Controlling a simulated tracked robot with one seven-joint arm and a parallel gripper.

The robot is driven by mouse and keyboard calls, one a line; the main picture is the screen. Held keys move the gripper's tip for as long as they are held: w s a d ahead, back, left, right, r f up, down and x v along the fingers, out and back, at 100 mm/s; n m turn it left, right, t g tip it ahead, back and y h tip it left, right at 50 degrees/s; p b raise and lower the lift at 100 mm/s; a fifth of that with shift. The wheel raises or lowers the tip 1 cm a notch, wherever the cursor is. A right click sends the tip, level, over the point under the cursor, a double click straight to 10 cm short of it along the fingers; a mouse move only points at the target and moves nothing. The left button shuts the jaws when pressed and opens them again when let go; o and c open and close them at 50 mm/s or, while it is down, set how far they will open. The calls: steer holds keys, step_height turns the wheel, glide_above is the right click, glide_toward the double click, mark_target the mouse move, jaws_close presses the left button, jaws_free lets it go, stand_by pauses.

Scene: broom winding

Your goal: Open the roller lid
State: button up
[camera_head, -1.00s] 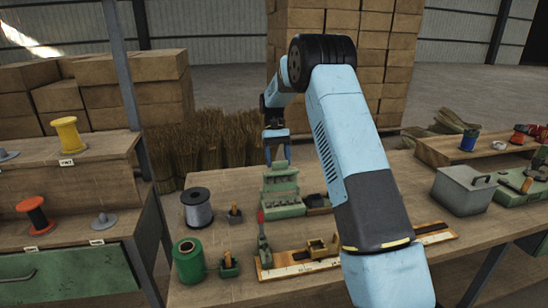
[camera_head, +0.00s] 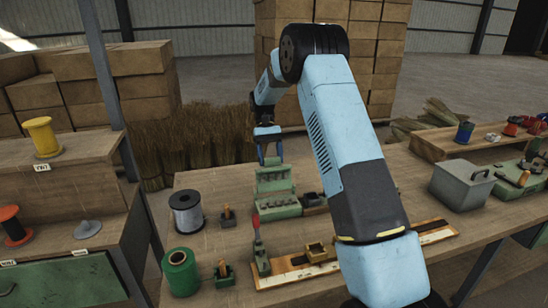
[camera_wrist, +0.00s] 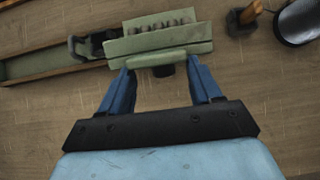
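The roller lid (camera_head: 272,180) is a pale green panel standing raised at the back of a green roller box (camera_head: 280,208) on the workbench. A row of small parts shows in the box. In the wrist view, the lid (camera_wrist: 160,58) shows as a green bar along the near side of the box. My gripper (camera_head: 270,160) is at the lid's far edge. In the wrist view, its two blue fingers (camera_wrist: 160,85) are spread wide with the lid's edge at their tips. Nothing is clearly gripped. I cannot tell whether the fingertips touch the lid.
A silver spool (camera_head: 187,212) and a green spool (camera_head: 181,272) stand left of the box. A long wooden rail with a clamp (camera_head: 300,270) lies in front. A grey lidded box (camera_head: 462,184) stands at the right. Brooms (camera_head: 190,140) stand behind the bench.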

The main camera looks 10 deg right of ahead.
steer(key=o, duration=0.5)
steer(key=shift+v, duration=6.8)
